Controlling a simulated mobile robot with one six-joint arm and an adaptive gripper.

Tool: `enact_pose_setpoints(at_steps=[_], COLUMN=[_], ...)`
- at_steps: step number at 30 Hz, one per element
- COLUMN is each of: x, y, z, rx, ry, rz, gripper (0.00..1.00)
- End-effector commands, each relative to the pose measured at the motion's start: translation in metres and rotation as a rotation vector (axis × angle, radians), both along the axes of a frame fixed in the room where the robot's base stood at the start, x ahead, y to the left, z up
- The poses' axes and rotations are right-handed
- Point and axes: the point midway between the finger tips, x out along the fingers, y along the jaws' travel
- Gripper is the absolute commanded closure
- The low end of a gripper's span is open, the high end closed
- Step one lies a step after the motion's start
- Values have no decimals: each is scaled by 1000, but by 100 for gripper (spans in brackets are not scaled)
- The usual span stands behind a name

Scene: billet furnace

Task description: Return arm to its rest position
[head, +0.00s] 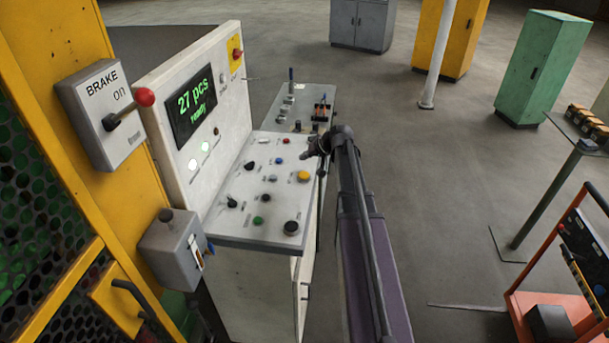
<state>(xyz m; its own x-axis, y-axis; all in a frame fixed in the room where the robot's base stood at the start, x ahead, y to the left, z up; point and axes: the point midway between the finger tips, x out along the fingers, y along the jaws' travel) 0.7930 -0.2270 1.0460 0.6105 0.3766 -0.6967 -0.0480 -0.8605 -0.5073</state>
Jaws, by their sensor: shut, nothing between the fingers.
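My arm reaches up from the bottom of the head view, right of the control console. My gripper (312,152) is at its far end, near the right edge of the console's sloping button panel (240,232). It is small in the picture and shut, with nothing visible in it. Whether it touches the panel or hovers over it, I cannot tell. The display (192,104) reads "27 pcs ready" in green. Below it a white lamp and a green lamp look lit.
A brake box (100,112) with a red-knobbed lever and a grey switch box (172,250) are on the yellow frame at left. An orange cart (560,310) stands at lower right, a green cabinet (545,65) and white pole (437,55) behind. Floor between is clear.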

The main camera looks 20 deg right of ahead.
Motion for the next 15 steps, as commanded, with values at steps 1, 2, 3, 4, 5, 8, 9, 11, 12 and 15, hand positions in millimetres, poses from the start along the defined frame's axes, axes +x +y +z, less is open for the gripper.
enact_pose_setpoints(at_steps=[1, 2, 3, 4, 5, 8, 9, 11, 12, 15], x=[0, 0, 0, 0, 0, 0, 0, -1, -2, -8], y=[0, 0, 0, 0, 0, 0, 0, 2, 4, 16], z=[0, 0, 0, 0, 0, 0, 0, 0, -1, -4], rx=[0, 0, 0, 0, 0, 0, 0, -1, -3, -12], ry=[0, 0, 0, 0, 0, 0, 0, 3, 6, 26], rz=[0, 0, 0, 0, 0, 0, 0, 2, 5, 18], gripper=[100, 100, 100, 100, 100, 100, 100, 100, 100, 100])
